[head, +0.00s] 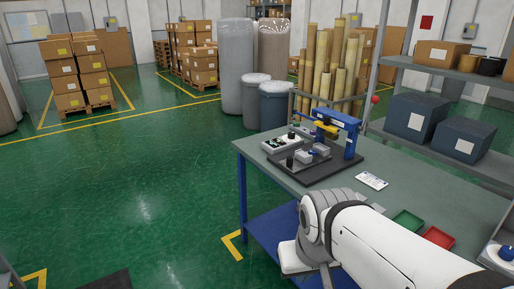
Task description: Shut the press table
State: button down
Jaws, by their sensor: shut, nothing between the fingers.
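The press (352,140) stands on the workbench, right of the picture's middle. It has a blue frame, a yellow part (325,131) under its arm and a red ball knob (375,99) at the upper right. Grey blocks (305,157) sit on its dark base plate (326,173), in front and to the left of the blue column. These look like the press table, but I cannot tell how far out it stands. My white arm comes in from the lower right, with its grey joint in front of the bench. My gripper's fingers do not show.
A pale control box (283,143) sits left of the press. A white card (372,181), a green tray (407,221) and a red tray (438,237) lie on the grey-topped workbench (345,195). A shelf with dark boxes (417,116) stands behind.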

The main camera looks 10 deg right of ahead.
aim_at(301, 161)
jog(key=u, duration=0.05)
jog(key=i, duration=1.45)
jog(key=z, duration=0.75)
